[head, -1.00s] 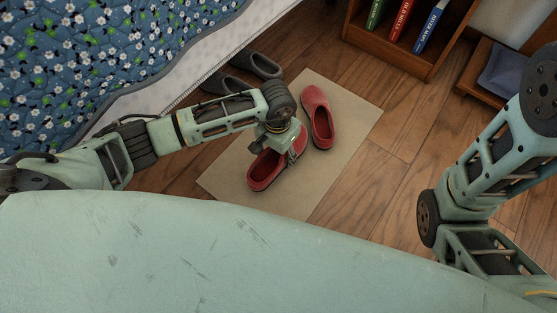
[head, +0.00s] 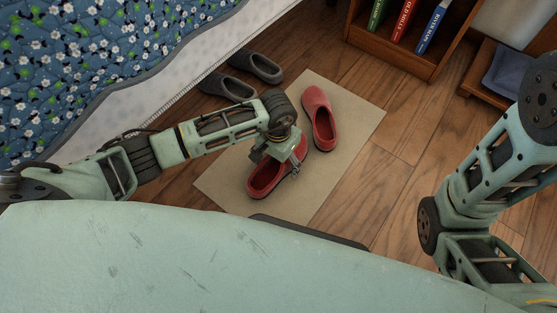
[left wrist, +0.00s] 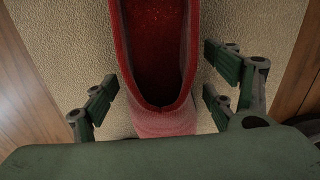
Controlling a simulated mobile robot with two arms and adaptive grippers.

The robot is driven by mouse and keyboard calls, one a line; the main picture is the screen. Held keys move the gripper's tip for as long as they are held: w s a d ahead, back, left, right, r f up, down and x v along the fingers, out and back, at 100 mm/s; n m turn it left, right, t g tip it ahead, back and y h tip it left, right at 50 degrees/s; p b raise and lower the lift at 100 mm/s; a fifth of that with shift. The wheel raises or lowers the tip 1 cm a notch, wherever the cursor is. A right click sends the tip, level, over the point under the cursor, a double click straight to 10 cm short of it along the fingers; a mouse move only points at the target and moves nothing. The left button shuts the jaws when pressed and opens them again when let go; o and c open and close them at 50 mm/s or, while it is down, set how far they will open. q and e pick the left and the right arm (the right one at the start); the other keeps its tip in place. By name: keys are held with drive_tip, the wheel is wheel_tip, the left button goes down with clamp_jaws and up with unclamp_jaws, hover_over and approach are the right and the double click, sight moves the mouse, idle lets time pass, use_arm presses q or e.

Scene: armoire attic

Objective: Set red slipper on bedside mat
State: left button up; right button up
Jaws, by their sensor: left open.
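Two red slippers lie on the beige bedside mat (head: 330,183). One red slipper (head: 319,118) is toward the mat's far right part. The other red slipper (head: 262,181) is nearer to me, partly hidden by my left gripper (head: 287,168). In the left wrist view, my left gripper (left wrist: 165,95) is open, with one finger on each side of this slipper (left wrist: 160,122). Gaps show between the fingers and the slipper's sides. The slipper seems to rest on the mat (left wrist: 75,40). My right arm shows at the right, but its gripper is out of view.
Grey slippers (head: 256,67) stand on the wood floor beside the bed (head: 110,60). A bookshelf (head: 395,55) with several books is at the back. A low wooden stand (head: 480,85) holds a blue cloth. The floor right of the mat (head: 400,200) is clear.

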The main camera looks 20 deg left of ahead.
sight(278, 166)
use_arm(q)
drive_tip(key=shift+r, duration=0.1)
wheel_tip(278, 166, up, 8)
drive_tip(key=p, duration=0.5)
drive_tip(key=shift+f, duration=0.2)
